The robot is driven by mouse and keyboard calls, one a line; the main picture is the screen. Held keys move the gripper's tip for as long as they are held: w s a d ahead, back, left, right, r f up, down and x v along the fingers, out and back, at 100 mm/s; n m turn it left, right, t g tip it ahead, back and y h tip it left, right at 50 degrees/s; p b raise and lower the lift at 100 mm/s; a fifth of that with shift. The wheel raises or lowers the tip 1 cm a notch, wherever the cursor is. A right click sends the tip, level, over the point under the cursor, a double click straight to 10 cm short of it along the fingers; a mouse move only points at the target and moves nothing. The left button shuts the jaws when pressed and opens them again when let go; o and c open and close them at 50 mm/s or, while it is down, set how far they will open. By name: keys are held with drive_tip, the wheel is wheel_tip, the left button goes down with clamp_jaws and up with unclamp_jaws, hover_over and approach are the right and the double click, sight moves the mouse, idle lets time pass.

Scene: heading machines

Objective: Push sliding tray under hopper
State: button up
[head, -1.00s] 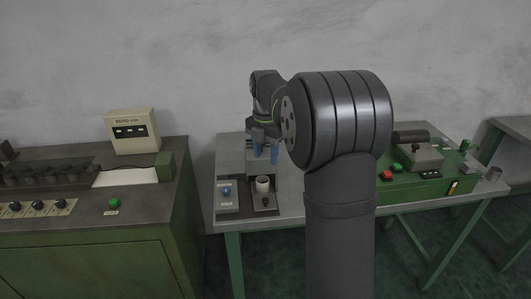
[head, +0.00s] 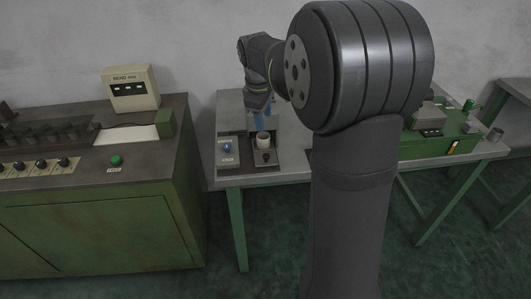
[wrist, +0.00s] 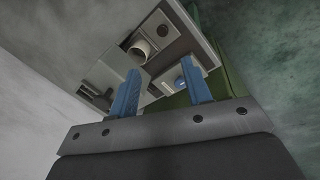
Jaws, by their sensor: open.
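A small grey machine stands on the left part of the bench. Its dark sliding tray (head: 274,160) carries a white cup (head: 263,140) and a black knob (head: 265,156) at the front. In the wrist view the cup (wrist: 139,51) and the knob (wrist: 163,30) show beyond the fingers. My gripper (head: 264,121) has blue fingers, apart and empty, and appears just behind and above the cup. In the wrist view my gripper (wrist: 160,66) shows both fingers, with no clear contact. The hopper is not clearly distinguishable; my gripper and wrist cover part of the machine in the head view.
A control box with a blue button (head: 227,147) sits left of the tray. A green machine (head: 440,145) stands farther right on the bench (head: 290,170). A larger green cabinet (head: 95,235) is at the left, across a gap. My arm hides the bench's middle.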

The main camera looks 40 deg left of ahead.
drive_tip(key=s+m, duration=0.1)
drive_tip(key=m, duration=0.3)
drive_tip(key=m+t+y, duration=0.1)
drive_tip(key=m+t, duration=0.1)
drive_tip(key=m, duration=1.1)
approach(266, 155)
drive_tip(key=x, duration=0.8)
drive_tip(key=shift+f, duration=0.15)
